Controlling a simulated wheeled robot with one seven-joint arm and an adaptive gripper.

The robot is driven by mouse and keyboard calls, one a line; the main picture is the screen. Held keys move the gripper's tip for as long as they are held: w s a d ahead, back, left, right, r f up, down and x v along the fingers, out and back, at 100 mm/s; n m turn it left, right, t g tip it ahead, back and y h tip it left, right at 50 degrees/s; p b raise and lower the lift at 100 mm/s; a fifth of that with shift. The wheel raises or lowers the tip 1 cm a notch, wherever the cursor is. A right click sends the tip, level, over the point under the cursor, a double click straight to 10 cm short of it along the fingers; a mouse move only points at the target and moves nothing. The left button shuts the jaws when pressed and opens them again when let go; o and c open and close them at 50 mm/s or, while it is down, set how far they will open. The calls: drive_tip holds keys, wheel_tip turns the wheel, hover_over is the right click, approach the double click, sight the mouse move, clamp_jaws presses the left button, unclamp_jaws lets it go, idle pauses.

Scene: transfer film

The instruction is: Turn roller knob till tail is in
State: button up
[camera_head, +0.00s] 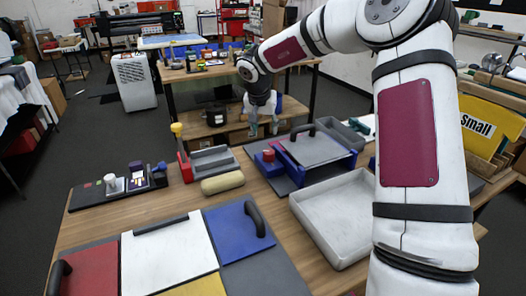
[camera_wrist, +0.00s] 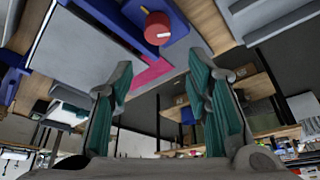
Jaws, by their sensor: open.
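A blue roller machine with a flat grey top (camera_head: 318,147) stands on a dark mat at the back right of the table. Its red roller knob (camera_head: 268,155) is at the left end; in the wrist view the knob (camera_wrist: 158,28) shows a white mark on its face. A magenta film tail (camera_wrist: 152,72) sticks out beside the machine below the knob. My gripper (camera_head: 263,130) hangs above and behind the knob. In the wrist view my gripper (camera_wrist: 160,63) is open and empty, its teal-padded fingers either side of the knob's line, apart from it.
A grey tray (camera_head: 340,215) lies front right of the machine. A tan roll (camera_head: 222,182) and a red stand with a yellow knob (camera_head: 183,155) are to the left. Colored panels with handles (camera_head: 165,255) fill the front. A yellow "Small" bin (camera_head: 485,125) is at right.

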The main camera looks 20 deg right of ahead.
sight(269, 152)
drive_tip(key=x, duration=0.9)
drive_tip(key=s+x, duration=0.1)
drive_tip(key=x, duration=0.3)
drive_tip(key=shift+w+f, duration=0.15)
drive_tip(key=shift+f, duration=0.4)
drive_tip(key=shift+c, duration=0.3)
drive_tip(key=c, duration=0.8)
